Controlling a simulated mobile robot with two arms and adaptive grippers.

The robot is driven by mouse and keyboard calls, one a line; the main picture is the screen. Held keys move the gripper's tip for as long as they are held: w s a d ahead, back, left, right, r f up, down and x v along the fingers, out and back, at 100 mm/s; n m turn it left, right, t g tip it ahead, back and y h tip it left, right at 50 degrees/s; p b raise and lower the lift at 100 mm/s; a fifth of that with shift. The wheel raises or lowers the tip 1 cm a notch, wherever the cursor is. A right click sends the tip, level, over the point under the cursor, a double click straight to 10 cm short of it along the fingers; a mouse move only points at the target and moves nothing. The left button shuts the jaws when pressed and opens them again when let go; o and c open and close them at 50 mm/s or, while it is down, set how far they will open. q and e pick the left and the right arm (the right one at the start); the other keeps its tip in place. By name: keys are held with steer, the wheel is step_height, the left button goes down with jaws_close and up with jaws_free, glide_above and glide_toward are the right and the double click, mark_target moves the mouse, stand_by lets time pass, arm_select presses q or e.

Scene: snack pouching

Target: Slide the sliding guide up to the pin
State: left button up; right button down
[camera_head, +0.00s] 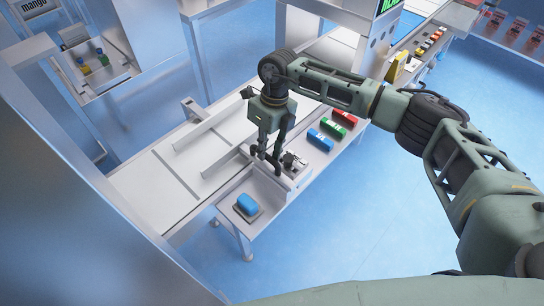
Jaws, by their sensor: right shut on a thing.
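My right gripper (266,158) reaches down to the pale metal bench (147,190) and is shut on a part of the sliding guide. The sliding guide (224,165) looks like a thin pale rail on the bench, running from the gripper to the lower left. The fingers hide the place where they hold it. Another pale rail (207,128) stands farther back, roughly parallel and apart from it. I cannot make out the pin. My left gripper is out of view.
A small dark fixture (292,161) is beside the fingers. A tall machine (330,20) stands behind.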

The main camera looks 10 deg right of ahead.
steer(key=w+a+b, duration=0.2)
steer(key=w, duration=0.1)
steer(key=shift+w+a+f+b, duration=0.15)
steer(key=shift+w+a+b, duration=0.1)
steer(key=shift+b, duration=0.15)
steer(key=shift+w, duration=0.25)
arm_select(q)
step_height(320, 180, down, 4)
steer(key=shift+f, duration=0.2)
arm_select(e)
steer(key=shift+r, duration=0.25)
steer(key=c, duration=1.7)
jaws_free()
steer(key=shift+c, duration=0.2)
step_height(320, 180, up, 12)
steer(key=w+d, duration=0.1)
steer(key=d, duration=0.1)
steer(key=shift+f, duration=0.15)
